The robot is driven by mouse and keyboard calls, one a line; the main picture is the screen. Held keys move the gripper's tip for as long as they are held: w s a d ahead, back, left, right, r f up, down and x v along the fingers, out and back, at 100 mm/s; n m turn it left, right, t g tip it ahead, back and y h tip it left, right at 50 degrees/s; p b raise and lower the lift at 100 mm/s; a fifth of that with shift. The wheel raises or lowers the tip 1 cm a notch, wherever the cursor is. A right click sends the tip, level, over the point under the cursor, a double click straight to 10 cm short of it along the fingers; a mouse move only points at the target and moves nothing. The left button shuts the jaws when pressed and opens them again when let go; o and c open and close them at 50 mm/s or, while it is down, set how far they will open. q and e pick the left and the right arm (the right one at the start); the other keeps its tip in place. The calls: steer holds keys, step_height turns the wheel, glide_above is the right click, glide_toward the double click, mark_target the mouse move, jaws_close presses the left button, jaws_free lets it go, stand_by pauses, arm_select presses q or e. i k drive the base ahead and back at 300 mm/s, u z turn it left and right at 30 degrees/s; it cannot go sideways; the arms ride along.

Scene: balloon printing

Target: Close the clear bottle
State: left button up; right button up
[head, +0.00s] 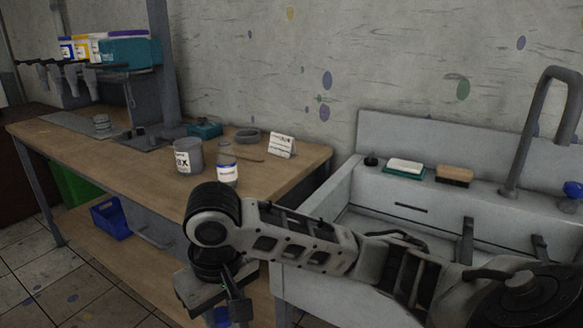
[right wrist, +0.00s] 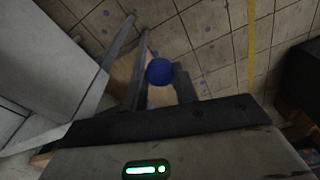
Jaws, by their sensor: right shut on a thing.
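The clear bottle (head: 227,165) stands upright on the wooden workbench, near its front edge, with a white and blue label. No cap shows on its narrow top, though it is small and dim here. My right gripper (head: 220,306) points down in front of the bench, below the tabletop and apart from the bottle. In the right wrist view it is shut on a round blue cap (right wrist: 159,71), held between the fingertips. A bit of blue also shows at the gripper in the head view. My left gripper is not in view.
A grey labelled cup (head: 188,157) stands just left of the bottle. A white sign (head: 281,146), a grey ring (head: 248,135) and a teal box (head: 205,130) sit behind. The bench's (head: 305,160) right end is clear. A sink (head: 345,190) stands right, partly behind my arm.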

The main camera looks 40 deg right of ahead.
mark_target(226, 162)
steer(key=z, duration=1)
